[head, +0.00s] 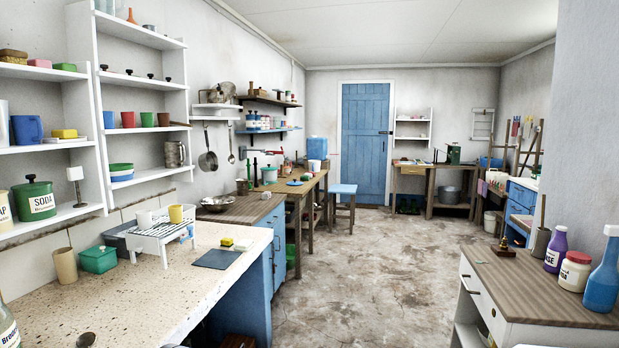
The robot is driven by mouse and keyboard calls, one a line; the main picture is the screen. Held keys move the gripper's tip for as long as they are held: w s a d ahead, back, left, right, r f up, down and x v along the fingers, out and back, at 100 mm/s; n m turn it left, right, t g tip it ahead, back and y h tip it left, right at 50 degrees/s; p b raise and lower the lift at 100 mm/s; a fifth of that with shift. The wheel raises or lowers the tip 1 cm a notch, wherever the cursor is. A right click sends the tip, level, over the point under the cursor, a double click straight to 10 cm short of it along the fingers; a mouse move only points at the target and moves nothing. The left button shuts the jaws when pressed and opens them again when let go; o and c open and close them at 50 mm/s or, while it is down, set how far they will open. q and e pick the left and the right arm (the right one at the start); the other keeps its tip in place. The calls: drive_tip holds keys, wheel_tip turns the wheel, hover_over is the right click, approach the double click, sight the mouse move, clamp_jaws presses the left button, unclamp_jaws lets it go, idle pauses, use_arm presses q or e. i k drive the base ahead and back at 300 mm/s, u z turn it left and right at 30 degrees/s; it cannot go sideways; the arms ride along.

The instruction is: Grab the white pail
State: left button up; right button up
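Neither of my grippers is in view.
A speckled stone counter (120,302) with a white rack (161,236) fills the near left. A wood-topped white cabinet (535,290) with bottles stands at the near right. The concrete floor (370,265) between them is open back to the blue door (365,140). A stool (341,205) stands by the left workbench.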

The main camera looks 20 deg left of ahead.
sight(315, 164)
drive_tip(key=u, duration=0.2)
drive_tip(key=k, duration=0.25)
drive_tip(key=u, duration=1.85)
drive_tip(key=i, duration=0.1)
drive_tip(key=z, duration=1.7)
drive_tip(key=i, duration=2.5)
drive_tip(key=z, duration=0.75)
drive_tip(key=i, duration=2.7)
drive_tip(key=u, duration=0.35)
drive_tip(key=i, duration=2.6)
drive_tip(key=u, duration=0.5)
